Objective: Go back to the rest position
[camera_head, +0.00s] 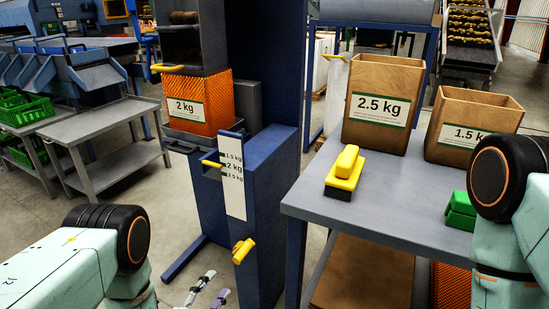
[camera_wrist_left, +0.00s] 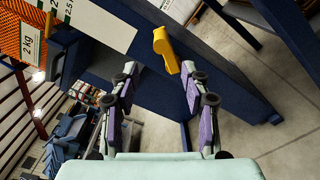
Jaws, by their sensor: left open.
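My left gripper (camera_head: 206,287) shows at the bottom of the head view, low in front of the blue machine. In the left wrist view its two fingers (camera_wrist_left: 160,75) stand apart with nothing between them. A yellow handle (camera_head: 243,250) sits on the blue machine, up and to the right of the fingers in the head view. It also shows just beyond the fingertips in the left wrist view (camera_wrist_left: 165,50); I cannot tell the gap. Part of my right arm shows at the right edge; its gripper is out of view.
The blue weighing machine (camera_head: 270,190) carries a weight scale plate (camera_head: 232,180) and an orange 2 kg bag (camera_head: 205,100). A grey table (camera_head: 400,190) at right holds 2.5 kg (camera_head: 385,80) and 1.5 kg (camera_head: 470,115) paper bags, a yellow tool (camera_head: 345,172) and a green one (camera_head: 460,210).

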